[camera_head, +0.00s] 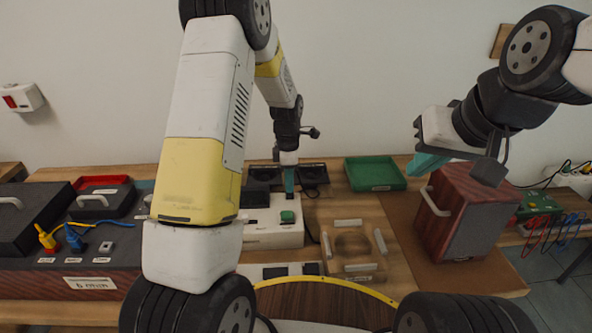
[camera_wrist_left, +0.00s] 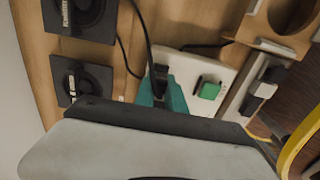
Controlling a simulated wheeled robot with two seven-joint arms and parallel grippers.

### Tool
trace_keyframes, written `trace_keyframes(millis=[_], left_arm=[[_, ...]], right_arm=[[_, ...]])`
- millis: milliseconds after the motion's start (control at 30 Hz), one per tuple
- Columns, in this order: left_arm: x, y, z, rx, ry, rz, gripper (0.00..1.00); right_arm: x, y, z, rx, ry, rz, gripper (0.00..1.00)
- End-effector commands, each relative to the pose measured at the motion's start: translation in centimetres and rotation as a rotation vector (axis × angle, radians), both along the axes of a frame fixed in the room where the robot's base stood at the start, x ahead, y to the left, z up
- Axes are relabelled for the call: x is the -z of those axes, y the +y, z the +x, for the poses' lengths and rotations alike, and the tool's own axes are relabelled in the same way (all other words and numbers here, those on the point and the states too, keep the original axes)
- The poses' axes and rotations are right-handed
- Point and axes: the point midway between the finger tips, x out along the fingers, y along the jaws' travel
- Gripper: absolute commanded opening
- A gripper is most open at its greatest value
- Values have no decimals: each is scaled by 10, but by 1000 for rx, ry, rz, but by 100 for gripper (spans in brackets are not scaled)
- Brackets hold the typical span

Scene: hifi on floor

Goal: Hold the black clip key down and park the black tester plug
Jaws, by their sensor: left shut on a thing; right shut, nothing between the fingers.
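My left gripper (camera_head: 289,180) is over the back of a white box (camera_head: 262,234) with a green button (camera_head: 287,216). In the left wrist view its teal fingers (camera_wrist_left: 164,98) are shut on a black plug (camera_wrist_left: 159,76) with a black cable. The plug is at the box's edge beside the green button (camera_wrist_left: 208,90); I cannot tell whether it is seated. In front is a pale strip with black keys (camera_head: 275,271); it also shows in the wrist view (camera_wrist_left: 262,88). Which is the clip key is unclear. My right gripper (camera_head: 428,163) is shut and empty, left of a red wooden box.
A dark unit with a yellow plug (camera_head: 46,238) and a blue plug (camera_head: 73,239) stands at left. The red wooden box (camera_head: 467,217) stands at right, with red and blue cables (camera_head: 556,228) beyond. A green tray (camera_head: 375,172) and black square panels (camera_head: 313,174) are behind.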

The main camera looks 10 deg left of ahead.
Motion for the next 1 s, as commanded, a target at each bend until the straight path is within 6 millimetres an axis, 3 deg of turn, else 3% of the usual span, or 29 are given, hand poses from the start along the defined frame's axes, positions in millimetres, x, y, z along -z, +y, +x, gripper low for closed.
trace_keyframes(millis=[1000], left_arm=[[12, 0, 0, 0, 1, 0, 0]], right_arm=[[0, 0, 0, 0, 0, 0, 0]])
